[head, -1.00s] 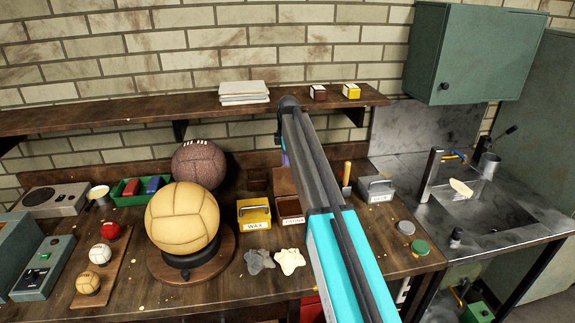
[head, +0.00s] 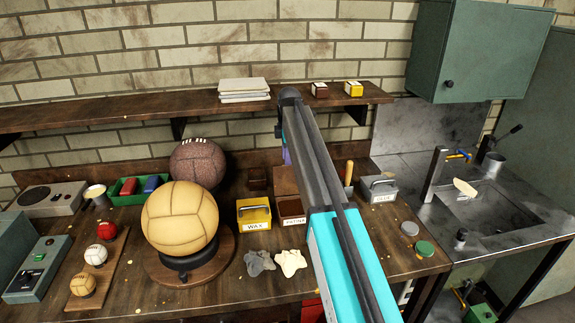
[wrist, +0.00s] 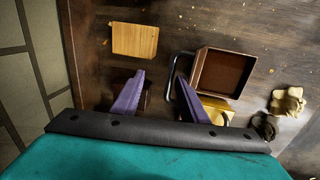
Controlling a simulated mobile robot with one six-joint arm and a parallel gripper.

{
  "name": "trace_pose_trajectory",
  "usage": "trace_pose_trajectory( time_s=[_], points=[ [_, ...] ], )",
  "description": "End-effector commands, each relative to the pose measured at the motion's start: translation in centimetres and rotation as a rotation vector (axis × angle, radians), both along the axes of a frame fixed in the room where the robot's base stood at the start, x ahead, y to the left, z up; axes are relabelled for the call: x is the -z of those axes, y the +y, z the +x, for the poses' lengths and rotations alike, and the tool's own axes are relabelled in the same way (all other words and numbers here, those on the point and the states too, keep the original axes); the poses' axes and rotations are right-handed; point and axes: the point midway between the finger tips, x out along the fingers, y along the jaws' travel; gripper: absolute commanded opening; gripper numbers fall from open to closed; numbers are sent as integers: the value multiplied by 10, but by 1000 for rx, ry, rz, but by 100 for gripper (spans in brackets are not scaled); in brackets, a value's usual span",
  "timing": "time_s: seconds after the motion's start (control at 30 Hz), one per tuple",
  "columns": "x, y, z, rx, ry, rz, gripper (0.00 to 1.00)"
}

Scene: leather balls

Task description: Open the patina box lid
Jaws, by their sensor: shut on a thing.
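The patina box (head: 290,220) is a brown box with a white label on the bench. Its top is open, and the wrist view shows the bare brown inside of the box (wrist: 222,73). The brown lid (head: 285,180) stands raised at the back of the box. A dark curved lid handle (wrist: 170,78) shows beside the box in the wrist view. My gripper (wrist: 158,78) has purple fingers on either side of the handle, at the lid's back side, and is shut on it. The contact itself is partly hidden. In the head view my arm mostly hides the gripper (head: 286,155).
The yellow wax box (head: 254,213) stands close left of the patina box. A grey lidded box (head: 376,190) and a wooden-handled tool (head: 348,174) are to the right. A shelf (head: 190,108) runs above the bench's back.

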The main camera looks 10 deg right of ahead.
Motion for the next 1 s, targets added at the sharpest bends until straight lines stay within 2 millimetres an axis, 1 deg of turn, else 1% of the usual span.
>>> trace_pose_trajectory(
  time_s=[0.03,0.1,0.2,1.0],
  points=[
    [-18,0,4,-1,-24,-1,28],
    [-16,0,-7,-2,-20,-1,28],
    [-17,0,-19,-2,-18,-1,28],
    [-24,0,-103,-1,-14,-1,28]
  ],
)
